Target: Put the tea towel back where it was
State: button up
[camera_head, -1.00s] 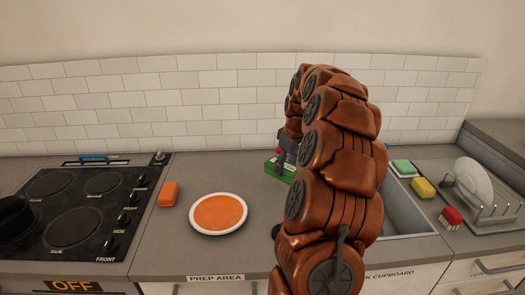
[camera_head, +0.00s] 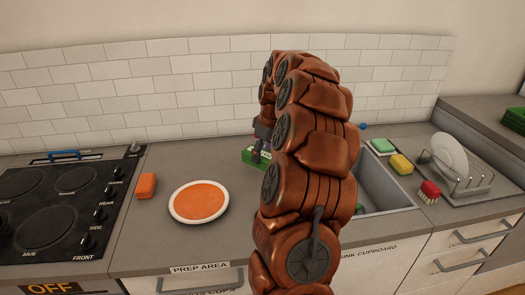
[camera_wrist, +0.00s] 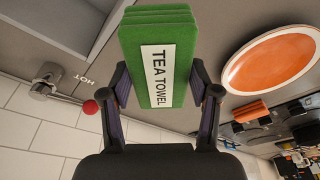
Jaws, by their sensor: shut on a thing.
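The tea towel (camera_wrist: 186,60) is a folded green stack with a white "TEA TOWEL" label in the wrist view. My gripper (camera_wrist: 163,85) is shut on it, one finger against each side. In the head view the towel (camera_head: 249,156) shows as a small green patch at the back of the counter, left of the sink. My gripper (camera_head: 262,142) there is partly hidden behind my arm. I cannot tell whether the towel touches the counter.
An orange plate (camera_head: 199,201) and orange block (camera_head: 146,186) are left, beside the hob (camera_head: 60,205). Right of the sink (camera_head: 385,190) are a green sponge (camera_head: 383,145), yellow sponge (camera_head: 401,164), red brush (camera_head: 429,190) and dish rack (camera_head: 468,182). A green item (camera_head: 514,120) lies far right.

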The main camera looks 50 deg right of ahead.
jog(key=shift+s+b+x, duration=0.2)
jog(key=shift+b+x, duration=0.25)
jog(key=shift+x, duration=0.5)
jog(key=shift+s+b+x, duration=0.2)
jog(key=shift+b+x, duration=0.2)
jog(key=shift+x, duration=0.5)
jog(key=shift+s+b+x, duration=0.2)
jog(key=shift+b+x, duration=0.25)
jog(key=shift+x, duration=0.5)
jog(key=shift+f, duration=0.5)
jog(key=o, duration=1.1)
jog(key=o, duration=0.6)
jog(key=shift+p+v, duration=0.3)
jog(key=shift+v, duration=3.7)
jog(key=shift+d, duration=0.1)
